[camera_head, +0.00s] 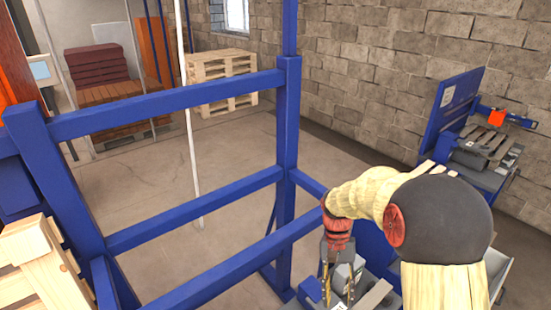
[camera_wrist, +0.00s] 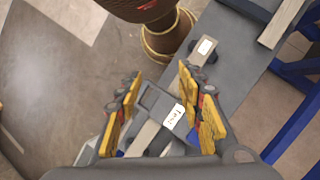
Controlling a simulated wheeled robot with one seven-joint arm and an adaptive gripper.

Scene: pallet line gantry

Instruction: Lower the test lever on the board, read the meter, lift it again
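In the wrist view my gripper (camera_wrist: 159,78) is open, with yellow pads on both fingers. A grey bar-like part with a white label (camera_wrist: 174,116) shows between and below the fingers; the label's small writing is hard to read. Whether this is the test lever, and whether the fingers touch it, I cannot tell. In the head view my gripper (camera_head: 338,291) points down beside a grey box (camera_head: 358,268). No meter reading can be made out.
A blue frame (camera_head: 190,205) stands at left and centre. A wooden pallet stack (camera_head: 222,80) is at the back, and another pallet (camera_head: 35,262) at front left. A blue-backed workbench (camera_head: 450,115) stands against the block wall at right.

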